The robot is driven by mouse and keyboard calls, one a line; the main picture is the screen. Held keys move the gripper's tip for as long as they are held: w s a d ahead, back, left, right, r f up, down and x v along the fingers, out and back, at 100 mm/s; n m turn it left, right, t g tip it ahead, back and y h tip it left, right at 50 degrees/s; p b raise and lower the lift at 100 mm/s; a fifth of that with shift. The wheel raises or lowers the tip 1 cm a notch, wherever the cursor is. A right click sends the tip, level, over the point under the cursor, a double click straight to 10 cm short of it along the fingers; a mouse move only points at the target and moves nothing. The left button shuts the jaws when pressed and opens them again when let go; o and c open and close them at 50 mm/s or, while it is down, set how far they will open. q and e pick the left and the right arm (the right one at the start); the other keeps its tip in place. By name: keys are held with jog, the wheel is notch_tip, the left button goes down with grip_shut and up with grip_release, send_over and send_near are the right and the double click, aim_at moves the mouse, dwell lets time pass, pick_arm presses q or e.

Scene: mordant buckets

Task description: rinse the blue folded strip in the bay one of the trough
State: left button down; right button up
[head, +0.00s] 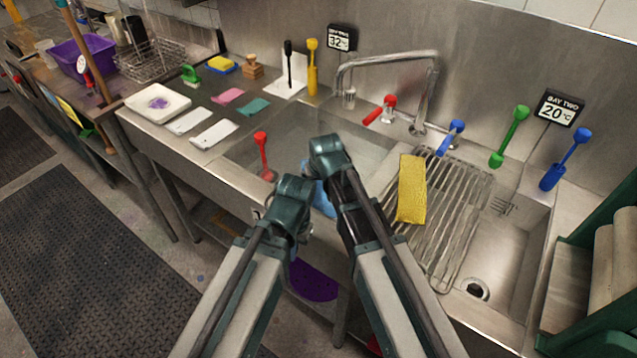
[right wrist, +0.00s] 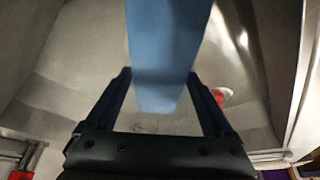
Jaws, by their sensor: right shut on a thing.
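The blue folded strip (right wrist: 165,50) is between the fingers of my right gripper (right wrist: 163,100), which is shut on it. In the head view a bit of the strip's blue (head: 323,200) shows between my two arms; the rest is hidden by them. It hangs over or in the left bay (head: 290,150) of the steel trough; I cannot tell if it touches water. A display reading 32 °C (head: 341,38) is on the wall behind that bay, one reading 20 °C (head: 558,107) behind the right bay. My left gripper is hidden behind its arm.
A yellow strip (head: 411,190) lies on the wire rack (head: 455,205) over the right bay. A red-handled tool (head: 263,157) stands at the left bay. The faucet (head: 400,58) arches behind. A white tray (head: 158,104) and several cloths lie on the left counter.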

jog(key=shift+w+a, duration=0.15)
jog(key=shift+w, duration=0.7)
notch_tip(320, 180, up, 9)
jog(key=p, duration=0.8)
jog(key=shift+p, duration=0.4)
dwell(2.4)
notch_tip(320, 180, up, 5)
jog(key=p, duration=0.5)
send_over(318, 184)
jog(key=shift+f, duration=0.1)
